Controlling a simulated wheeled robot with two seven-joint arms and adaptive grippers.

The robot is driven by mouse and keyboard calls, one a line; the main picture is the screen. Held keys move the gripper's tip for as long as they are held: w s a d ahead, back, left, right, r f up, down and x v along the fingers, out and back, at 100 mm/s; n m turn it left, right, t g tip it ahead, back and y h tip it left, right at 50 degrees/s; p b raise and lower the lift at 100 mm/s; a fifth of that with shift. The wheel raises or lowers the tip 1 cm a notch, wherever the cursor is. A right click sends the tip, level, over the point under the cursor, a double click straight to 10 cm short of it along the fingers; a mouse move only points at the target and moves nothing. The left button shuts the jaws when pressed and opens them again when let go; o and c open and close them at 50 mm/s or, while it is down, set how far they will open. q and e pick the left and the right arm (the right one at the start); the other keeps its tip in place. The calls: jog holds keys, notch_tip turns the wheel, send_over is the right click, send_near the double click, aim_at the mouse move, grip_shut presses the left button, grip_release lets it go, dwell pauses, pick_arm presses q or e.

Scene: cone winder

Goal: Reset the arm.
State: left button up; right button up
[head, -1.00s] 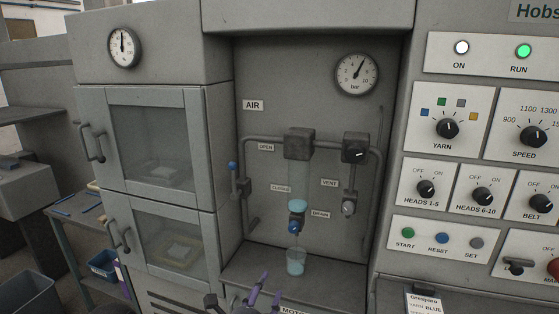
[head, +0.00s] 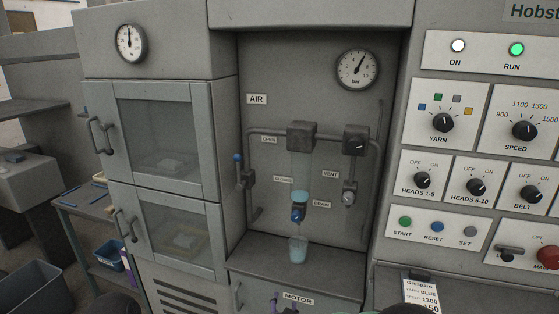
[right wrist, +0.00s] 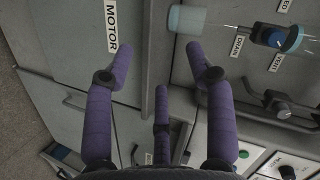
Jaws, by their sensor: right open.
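My right gripper (head: 276,304) barely shows at the bottom edge of the head view, as a small purple piece in front of the motor door. In the right wrist view, its purple fingers (right wrist: 156,62) are spread apart with nothing between them, so it is open and empty. Past the fingers are the grey cabinet front with the MOTOR label (right wrist: 111,27) and the ledge edge. My left gripper is not in view. Dark rounded shapes at the bottom edge of the head view are too cut off to tell.
Above the ledge, a clear cup (head: 298,249) with bluish liquid stands under the filter bowl (head: 299,190) and its blue drain knob (head: 298,213). A lever valve (head: 239,172) is left of it. The control panel (head: 471,144) is right, two glazed doors (head: 165,140) left.

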jog(key=s+d+f+n+g+y+p, duration=0.1)
jog(key=s+d+f+n+g, duration=0.15)
jog(key=f, duration=0.35)
jog(key=s+d+f+n+g+y, duration=0.1)
jog(key=s+d+f+n+g, duration=0.1)
jog(key=s+f, duration=0.35)
jog(key=s+d+f+n+g+y+p, duration=0.1)
jog(key=s+d+f+n+g, duration=0.15)
jog(key=f, duration=0.55)
jog(key=s+d+f+n+g+y, duration=0.1)
jog(key=s+f+g, duration=0.2)
jog(key=s, duration=0.5)
jog(key=s+d+f+n+g+y, duration=0.1)
jog(key=s+f+n+g, duration=0.1)
jog(key=s, duration=0.7)
jog(key=shift+s+f+g+p, duration=0.25)
jog(key=shift+f+g+p, duration=0.2)
jog(key=shift+f+g, duration=0.35)
